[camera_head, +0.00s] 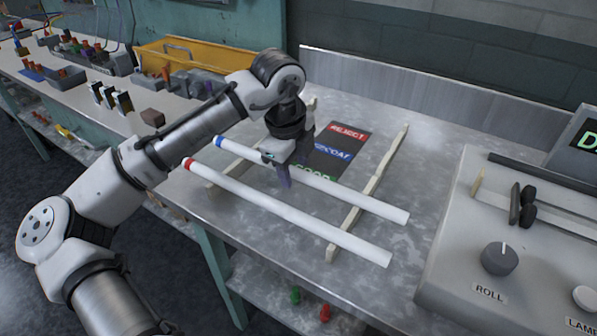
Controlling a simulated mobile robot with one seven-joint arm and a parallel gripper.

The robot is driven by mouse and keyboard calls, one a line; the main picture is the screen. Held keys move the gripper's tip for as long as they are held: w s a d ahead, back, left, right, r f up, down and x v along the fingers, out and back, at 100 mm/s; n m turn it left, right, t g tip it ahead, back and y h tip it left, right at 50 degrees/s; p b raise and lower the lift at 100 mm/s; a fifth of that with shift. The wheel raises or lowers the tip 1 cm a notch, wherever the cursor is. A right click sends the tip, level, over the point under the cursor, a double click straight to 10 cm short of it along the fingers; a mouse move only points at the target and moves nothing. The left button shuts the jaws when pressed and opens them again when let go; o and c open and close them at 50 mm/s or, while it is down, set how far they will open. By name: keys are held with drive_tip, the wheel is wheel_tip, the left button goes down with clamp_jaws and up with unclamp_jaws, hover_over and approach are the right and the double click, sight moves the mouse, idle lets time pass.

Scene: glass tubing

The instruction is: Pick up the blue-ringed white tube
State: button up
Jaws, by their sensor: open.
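The blue-ringed white tube (345,190) lies across two wooden rails on the metal table, with its blue ring (219,142) at the left end. A red-ringed white tube (290,212) lies in front of it, roughly parallel and apart from it. My gripper (284,178) is open and points down at the blue-ringed tube, left of its middle. A finger shows on the near side of the tube; the far finger is hidden. I cannot tell whether the gripper touches the tube.
Wooden rails, one on the right (370,192) and one on the left (226,178), carry the tubes. A dark sorting mat (325,161) with labels lies behind. A grey machine with a ROLL knob (499,259) stands at the right. A yellow bin (190,55) stands at the back left.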

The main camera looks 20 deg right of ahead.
drive_tip(key=shift+f, duration=0.1)
drive_tip(key=c, duration=1)
clamp_jaws()
